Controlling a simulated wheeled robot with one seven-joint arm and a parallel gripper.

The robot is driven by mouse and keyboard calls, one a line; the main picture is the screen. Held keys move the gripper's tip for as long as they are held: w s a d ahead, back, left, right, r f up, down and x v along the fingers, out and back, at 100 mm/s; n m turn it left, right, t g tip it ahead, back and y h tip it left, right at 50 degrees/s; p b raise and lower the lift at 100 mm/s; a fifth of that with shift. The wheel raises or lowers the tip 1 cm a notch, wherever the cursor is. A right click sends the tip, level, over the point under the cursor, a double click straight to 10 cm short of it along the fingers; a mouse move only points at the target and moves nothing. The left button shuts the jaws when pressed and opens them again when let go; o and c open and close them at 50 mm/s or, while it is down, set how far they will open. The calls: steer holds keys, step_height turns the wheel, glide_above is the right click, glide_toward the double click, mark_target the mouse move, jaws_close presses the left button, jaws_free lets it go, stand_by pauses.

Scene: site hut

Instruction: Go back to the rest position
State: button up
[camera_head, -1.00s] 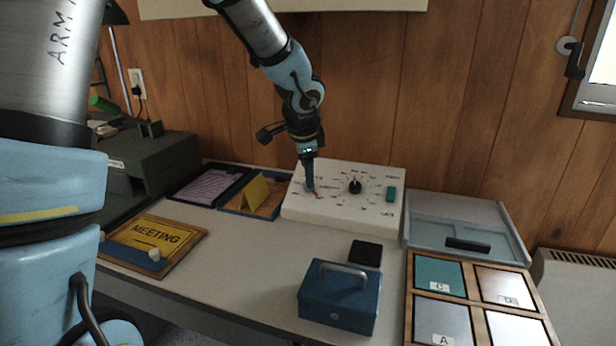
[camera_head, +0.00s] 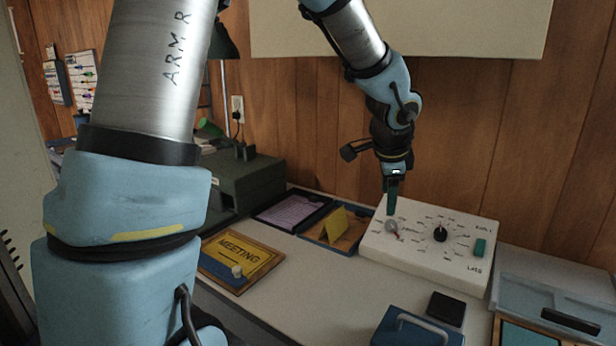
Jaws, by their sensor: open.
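My gripper (camera_head: 391,208) is at the end of the arm, pointing down over the left part of a white control panel box (camera_head: 420,258). Its fingers are seen edge-on as a dark green shape, with nothing visible held. The tips are close to a grey knob with a red pointer (camera_head: 392,228) on the panel; I cannot tell whether they touch it. The panel also has a black knob (camera_head: 440,234) in the middle and a green switch (camera_head: 480,248) at the right.
A blue cash box (camera_head: 415,328) and a black pad (camera_head: 446,308) stand in front of the panel. A yellow MEETING sign (camera_head: 240,258), trays with a lilac sheet (camera_head: 290,211) and a yellow card (camera_head: 336,227) lie left. A cabinet (camera_head: 400,28) overhangs the wall.

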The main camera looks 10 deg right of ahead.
steer(key=a+n+g+y+p, duration=0.15)
steer(key=a+n+p, duration=0.25)
steer(key=a+n, duration=1.1)
steer(key=s+a+n+p, duration=0.1)
steer(key=s+a+n, duration=0.1)
steer(key=a, duration=0.7)
steer(key=s+a+n+g+p, duration=0.1)
steer(key=s+a, duration=0.3)
steer(key=a, duration=0.5)
steer(key=shift+s+f+n+y, duration=0.2)
steer(key=shift+s+n+y, duration=0.2)
steer(key=shift+n, duration=0.4)
steer(key=shift+w+a, duration=0.1)
